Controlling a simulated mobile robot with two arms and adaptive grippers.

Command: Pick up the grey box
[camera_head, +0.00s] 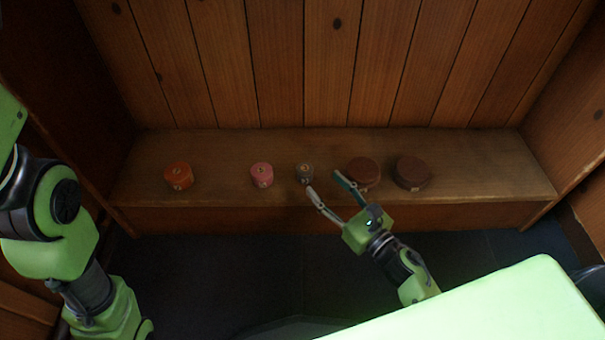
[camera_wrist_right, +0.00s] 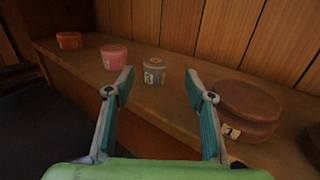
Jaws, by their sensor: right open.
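The grey box (camera_head: 305,173) is a small round spool-shaped container standing on the wooden shelf, in the middle of the row. In the right wrist view the grey box (camera_wrist_right: 154,76) carries a pale label with a dark mark and stands beyond the fingers, between their tips in the picture. My right gripper (camera_head: 323,181) is open and empty, just in front of the grey box and apart from it. Its two fingers also show in the right wrist view (camera_wrist_right: 160,92). My left arm comes in at the left; its gripper is not in view.
The wooden shelf (camera_head: 220,188) also holds an orange container (camera_head: 178,176), a pink one (camera_head: 262,175) and two brown round ones (camera_head: 364,171), (camera_head: 412,172) to the right. The nearer brown one is close to my right finger. A plank wall stands behind.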

